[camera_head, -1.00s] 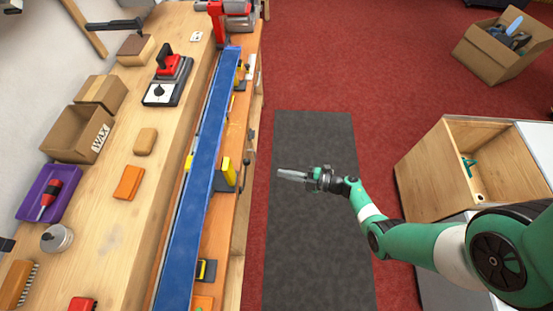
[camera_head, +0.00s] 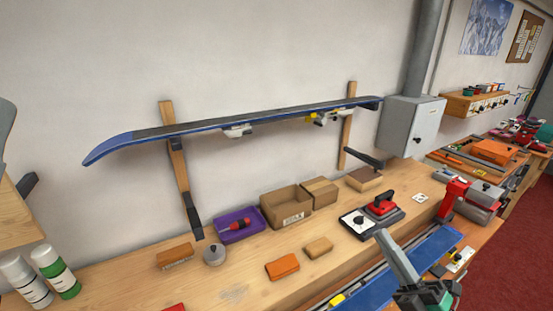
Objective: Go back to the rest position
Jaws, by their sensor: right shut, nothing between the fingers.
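My right gripper (camera_head: 398,262) shows at the lower right, in front of the bench. Its long pale fingers point up and to the left and are closed together with nothing between them. They overlap the blue ski (camera_head: 436,246) lying along the front of the bench in the picture, and I cannot tell how far apart the two are. My left gripper is out of view.
A second blue ski (camera_head: 240,122) rests on wooden wall brackets. Bottles (camera_head: 55,272) stand at left.

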